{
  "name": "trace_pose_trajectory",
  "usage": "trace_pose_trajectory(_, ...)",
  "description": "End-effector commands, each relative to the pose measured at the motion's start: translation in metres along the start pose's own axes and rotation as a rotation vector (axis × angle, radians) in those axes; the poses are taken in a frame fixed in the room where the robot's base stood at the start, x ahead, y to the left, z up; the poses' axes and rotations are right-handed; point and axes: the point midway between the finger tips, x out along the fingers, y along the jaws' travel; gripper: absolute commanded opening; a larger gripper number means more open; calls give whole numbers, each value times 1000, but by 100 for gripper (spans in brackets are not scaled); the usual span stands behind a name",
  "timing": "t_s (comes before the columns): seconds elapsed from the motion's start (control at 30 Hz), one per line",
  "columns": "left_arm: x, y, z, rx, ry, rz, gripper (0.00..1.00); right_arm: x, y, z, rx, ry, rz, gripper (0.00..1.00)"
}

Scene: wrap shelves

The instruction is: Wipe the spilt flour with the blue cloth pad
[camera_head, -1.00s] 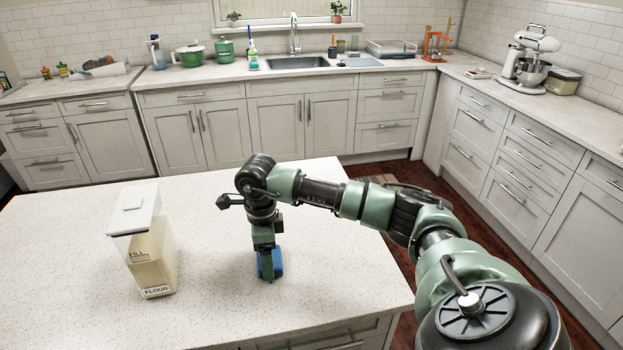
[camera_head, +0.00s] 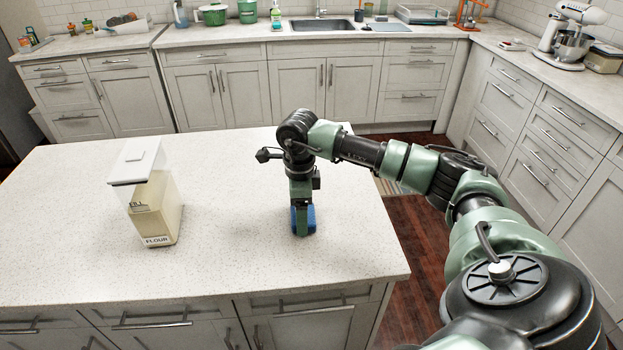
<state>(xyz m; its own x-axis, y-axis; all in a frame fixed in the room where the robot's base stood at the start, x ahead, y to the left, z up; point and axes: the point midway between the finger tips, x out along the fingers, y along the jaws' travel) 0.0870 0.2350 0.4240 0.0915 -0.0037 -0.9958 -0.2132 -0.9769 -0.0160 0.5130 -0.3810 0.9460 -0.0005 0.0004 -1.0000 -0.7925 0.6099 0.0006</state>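A blue cloth pad (camera_head: 310,218) is at the lower end of my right gripper (camera_head: 301,228), on or just above the speckled island top. The green fingers point straight down and appear closed on the pad; they hide part of it. Spilt flour cannot be made out on the pale speckled surface. A flour container (camera_head: 158,208) with a white lid and a FLOUR label stands upright on the island, well left of the pad. My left gripper is not in view.
The island top (camera_head: 80,215) is clear apart from the container and pad. Its right edge (camera_head: 385,220) lies close to my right arm. Back counters hold a sink (camera_head: 325,24), green pots (camera_head: 212,14) and a stand mixer (camera_head: 572,35). Wooden floor lies between.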

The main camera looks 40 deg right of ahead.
Motion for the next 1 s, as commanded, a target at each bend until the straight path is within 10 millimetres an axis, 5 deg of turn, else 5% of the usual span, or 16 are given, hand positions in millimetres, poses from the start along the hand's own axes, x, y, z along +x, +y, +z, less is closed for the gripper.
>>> trace_pose_trajectory(1.0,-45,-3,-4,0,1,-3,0,-82,-5,-19,17,0,0,38)
